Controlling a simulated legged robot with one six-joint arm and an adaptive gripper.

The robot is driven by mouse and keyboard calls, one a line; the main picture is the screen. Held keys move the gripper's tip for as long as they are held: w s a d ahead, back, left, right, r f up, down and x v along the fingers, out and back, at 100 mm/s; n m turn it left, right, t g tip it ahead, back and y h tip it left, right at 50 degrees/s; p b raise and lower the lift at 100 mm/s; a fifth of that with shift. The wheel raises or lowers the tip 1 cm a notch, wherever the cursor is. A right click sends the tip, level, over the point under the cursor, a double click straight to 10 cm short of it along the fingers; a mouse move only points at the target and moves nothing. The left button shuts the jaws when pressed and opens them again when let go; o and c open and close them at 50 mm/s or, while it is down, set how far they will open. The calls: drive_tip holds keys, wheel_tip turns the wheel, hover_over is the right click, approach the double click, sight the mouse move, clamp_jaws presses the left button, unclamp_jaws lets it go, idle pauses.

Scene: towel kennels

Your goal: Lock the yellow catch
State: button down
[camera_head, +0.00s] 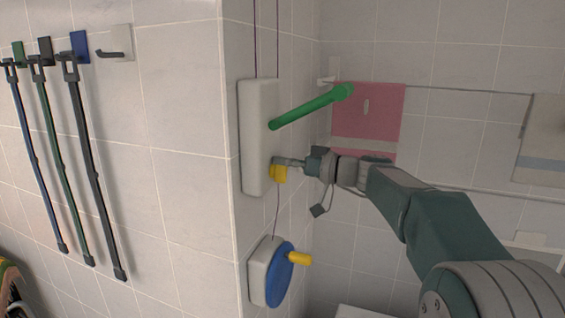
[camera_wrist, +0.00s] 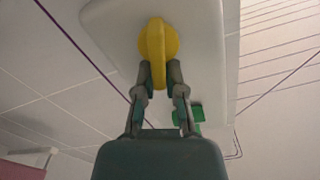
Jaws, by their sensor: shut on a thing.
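The yellow catch (camera_head: 278,173) sits low on a white wall box (camera_head: 258,140). In the wrist view the catch (camera_wrist: 157,42) is a round yellow knob with a raised grip bar, on the white box (camera_wrist: 205,40). My gripper (camera_head: 277,162) reaches it from the right. In the wrist view my gripper's fingers (camera_wrist: 159,78) are closed on either side of the lower end of the bar. A green lever (camera_head: 312,107) sticks out of the same box above the catch. Green also shows behind my right finger in the wrist view (camera_wrist: 197,112).
Below hangs a white box (camera_head: 257,275) with a blue disc (camera_head: 279,274) and yellow handle (camera_head: 299,258). Thin purple cords run up from the upper box. A pink towel (camera_head: 368,112) hangs behind my arm. Several leashes hang on the left wall.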

drive_tip(key=shift+w+f+m, duration=0.2)
drive_tip(key=shift+f+m, duration=0.25)
drive_tip(key=shift+m, duration=1.9)
drive_tip(key=shift+w+f+m, duration=0.15)
drive_tip(key=shift+f+m, duration=0.35)
drive_tip(key=shift+m, duration=1.8)
drive_tip(key=shift+w+f+m, duration=0.2)
drive_tip(key=shift+f+m, duration=0.25)
drive_tip(key=shift+m, duration=1.9)
